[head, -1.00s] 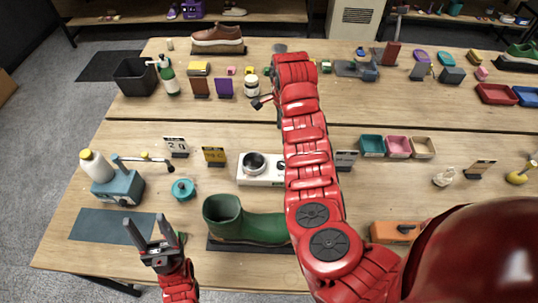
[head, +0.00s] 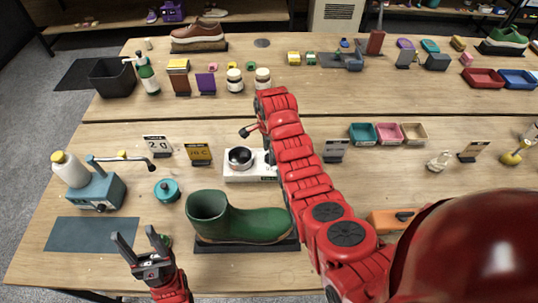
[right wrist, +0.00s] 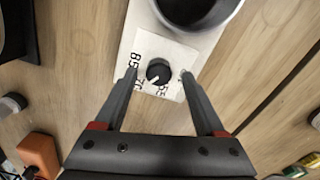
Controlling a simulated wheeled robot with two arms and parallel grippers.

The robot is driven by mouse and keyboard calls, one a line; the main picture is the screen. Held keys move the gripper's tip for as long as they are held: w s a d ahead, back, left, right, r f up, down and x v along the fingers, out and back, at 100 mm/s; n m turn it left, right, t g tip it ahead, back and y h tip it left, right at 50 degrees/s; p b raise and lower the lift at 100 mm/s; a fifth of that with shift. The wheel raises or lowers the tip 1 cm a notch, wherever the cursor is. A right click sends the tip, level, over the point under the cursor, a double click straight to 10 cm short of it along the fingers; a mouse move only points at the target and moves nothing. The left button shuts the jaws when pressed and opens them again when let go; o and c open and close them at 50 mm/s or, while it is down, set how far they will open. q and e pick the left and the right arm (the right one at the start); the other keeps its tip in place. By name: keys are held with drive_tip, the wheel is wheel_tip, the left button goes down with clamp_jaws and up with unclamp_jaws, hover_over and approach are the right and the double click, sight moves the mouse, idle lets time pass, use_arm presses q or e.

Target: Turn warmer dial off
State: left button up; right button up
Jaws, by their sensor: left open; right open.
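The warmer is a white box (head: 235,178) with a round dark-rimmed pot (head: 240,157) on its left part. Its right end is hidden behind my right arm in the head view. In the right wrist view its black dial (right wrist: 158,70) sits on a white label with printed numbers, 85 and 55 among them. My right gripper (right wrist: 158,75) is open, with one fingertip on each side of the dial; I cannot tell whether they touch it. Its fingers are hidden in the head view. My left gripper (head: 142,246) is open and empty near the table's front left.
A green boot (head: 240,223) on a dark stand is in front of the warmer. A blue-grey mat (head: 90,234) lies front left.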

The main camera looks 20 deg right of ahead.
drive_tip(key=shift+f, duration=0.6)
clamp_jaws()
